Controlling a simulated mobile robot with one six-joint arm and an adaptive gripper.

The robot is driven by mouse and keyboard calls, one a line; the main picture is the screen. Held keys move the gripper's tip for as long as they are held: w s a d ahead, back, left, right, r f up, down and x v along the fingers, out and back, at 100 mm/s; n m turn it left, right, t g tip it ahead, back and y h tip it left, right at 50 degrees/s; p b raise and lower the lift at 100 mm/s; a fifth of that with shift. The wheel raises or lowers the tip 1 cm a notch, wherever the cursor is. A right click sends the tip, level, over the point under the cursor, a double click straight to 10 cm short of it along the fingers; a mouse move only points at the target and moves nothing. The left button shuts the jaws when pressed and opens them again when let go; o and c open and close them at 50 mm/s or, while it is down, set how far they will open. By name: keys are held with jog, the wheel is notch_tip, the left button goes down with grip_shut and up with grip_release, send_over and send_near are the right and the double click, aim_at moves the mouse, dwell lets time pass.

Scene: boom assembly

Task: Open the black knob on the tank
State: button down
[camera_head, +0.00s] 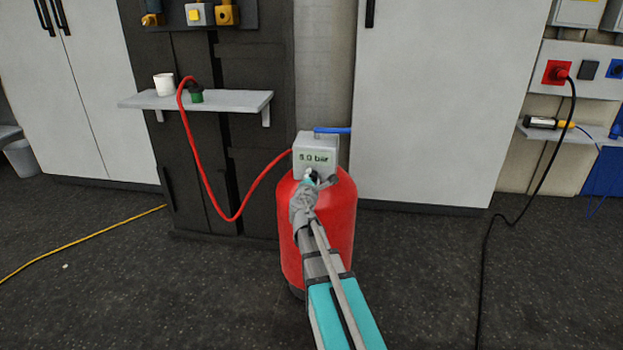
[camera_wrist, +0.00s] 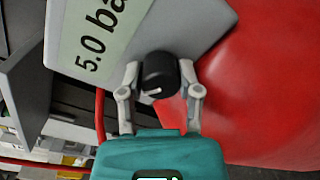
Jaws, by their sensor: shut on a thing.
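The red tank (camera_head: 338,215) stands on the dark floor, with a grey box reading "5.0 bar" (camera_head: 316,155) on its top. In the wrist view the black knob (camera_wrist: 158,72) with a white mark sits at the edge of this grey box (camera_wrist: 190,22). My gripper (camera_wrist: 160,85) has one finger on each side of the knob and is shut on it. In the head view my gripper (camera_head: 312,178) reaches the front of the box and hides the knob. The red tank also fills the right of the wrist view (camera_wrist: 270,90).
A red hose (camera_head: 205,185) runs from the box to a shelf (camera_head: 235,101) with a white cup (camera_head: 164,84). A blue piece (camera_head: 332,130) sticks out at the box's right. A yellow cable (camera_head: 85,240) and a black cable (camera_head: 487,235) lie along the floor.

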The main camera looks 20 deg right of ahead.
jog(key=shift+w+a, duration=0.15)
jog(key=shift+c, duration=1.9)
grip_release()
jog(key=shift+o, duration=0.4)
